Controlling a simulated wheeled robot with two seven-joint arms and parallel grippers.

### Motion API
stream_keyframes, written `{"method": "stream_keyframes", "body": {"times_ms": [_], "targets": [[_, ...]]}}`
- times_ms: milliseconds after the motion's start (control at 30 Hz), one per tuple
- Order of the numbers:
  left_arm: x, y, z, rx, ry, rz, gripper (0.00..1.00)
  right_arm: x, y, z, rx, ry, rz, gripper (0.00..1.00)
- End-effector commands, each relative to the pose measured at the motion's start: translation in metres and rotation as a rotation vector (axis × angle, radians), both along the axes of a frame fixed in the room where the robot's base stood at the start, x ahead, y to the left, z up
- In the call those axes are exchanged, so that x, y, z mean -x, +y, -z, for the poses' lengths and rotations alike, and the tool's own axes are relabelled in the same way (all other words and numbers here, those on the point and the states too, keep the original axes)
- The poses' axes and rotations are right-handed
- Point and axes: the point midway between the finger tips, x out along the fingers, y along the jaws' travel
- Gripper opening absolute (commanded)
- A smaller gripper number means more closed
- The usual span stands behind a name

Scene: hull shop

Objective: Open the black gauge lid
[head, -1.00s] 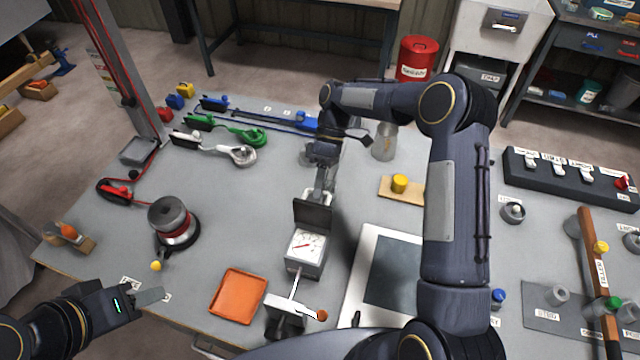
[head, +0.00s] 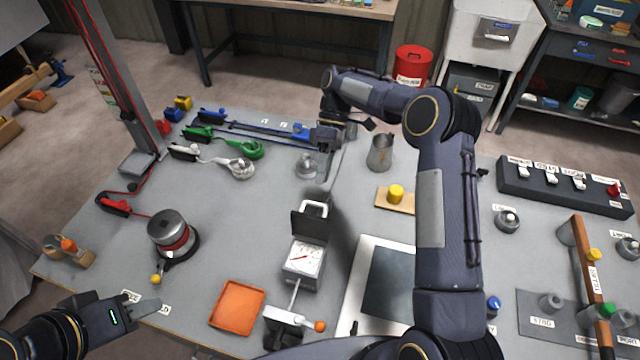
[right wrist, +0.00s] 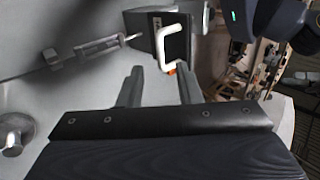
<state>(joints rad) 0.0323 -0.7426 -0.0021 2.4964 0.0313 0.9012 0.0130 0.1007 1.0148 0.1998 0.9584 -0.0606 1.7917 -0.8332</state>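The black gauge lid (head: 308,227) stands upright, open, at the back of the gauge box (head: 303,279), and the white dial face with its red needle is uncovered. The lid's white handle (head: 315,207) is at its top edge; it also shows in the right wrist view (right wrist: 171,42), just beyond the fingertips. My right gripper (right wrist: 158,84) is open and empty, with its two fingers apart and clear of the handle. In the head view it is behind the lid. My left gripper (head: 150,307) is low over the table's front left, away from the gauge; its finger gap cannot be made out.
A clamp with an orange knob (head: 320,326) is in front of the gauge. An orange tray (head: 237,307) lies to its left and a white-framed dark panel (head: 390,285) to its right. A metal jug (head: 380,153) stands behind.

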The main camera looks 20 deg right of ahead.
Motion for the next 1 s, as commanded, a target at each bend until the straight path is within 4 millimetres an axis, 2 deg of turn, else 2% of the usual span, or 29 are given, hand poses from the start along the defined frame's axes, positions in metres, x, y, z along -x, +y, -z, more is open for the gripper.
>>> {"method": "stream_keyframes", "body": {"times_ms": [433, 800, 900, 1000], "targets": [[0.000, 0.000, 0.000, 0.000, 0.000, 0.000, 0.36, -0.001, -0.001, -0.008, 0.015, -0.018, -0.003, 0.32], [0.000, 0.000, 0.000, 0.000, 0.000, 0.000, 0.36, 0.026, 0.013, -0.041, 0.237, -0.396, -0.035, 0.32], [0.000, 0.000, 0.000, 0.000, 0.000, 0.000, 0.36, 0.029, 0.015, -0.041, 0.253, -0.439, -0.041, 0.32], [0.000, 0.000, 0.000, 0.000, 0.000, 0.000, 0.36, 0.031, 0.016, -0.031, 0.256, -0.444, -0.041, 0.32]]}}
